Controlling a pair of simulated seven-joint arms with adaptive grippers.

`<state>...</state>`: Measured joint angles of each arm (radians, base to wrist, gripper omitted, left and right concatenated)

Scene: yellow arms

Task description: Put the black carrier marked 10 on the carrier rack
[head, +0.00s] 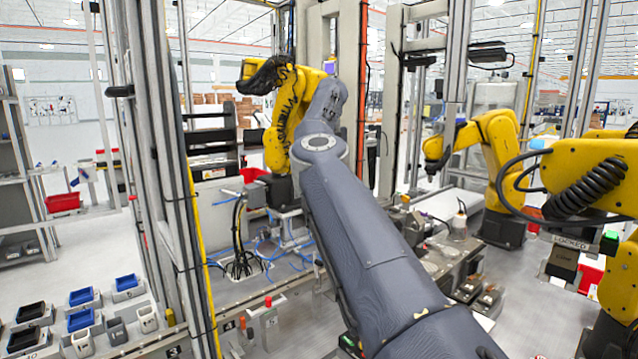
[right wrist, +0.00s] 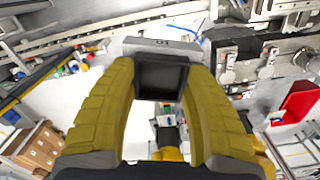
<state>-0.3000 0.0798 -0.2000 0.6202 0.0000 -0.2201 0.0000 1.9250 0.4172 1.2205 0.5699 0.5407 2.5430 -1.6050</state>
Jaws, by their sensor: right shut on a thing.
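The black carrier (right wrist: 162,80) is between the two yellow fingers of my right gripper (right wrist: 163,88) in the right wrist view. Its grey top edge (right wrist: 150,46) bears a mark that looks like an upside-down 10. The right gripper is shut on the carrier and holds it off the floor. In the head view I cannot make out this gripper or the held carrier. Several other black carriers (head: 32,312) and blue carriers (head: 82,297) stand in rows at the lower left of the head view. I cannot tell whether their support is the carrier rack. My left gripper is not in view.
Metal posts (head: 168,150) and a yellow cable stand between the carrier rows and the machine cell. Yellow robot arms (head: 575,170) stand at the right and one (head: 282,120) at the centre. A red bin (right wrist: 300,101) and cardboard boxes (right wrist: 38,148) show in the right wrist view.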

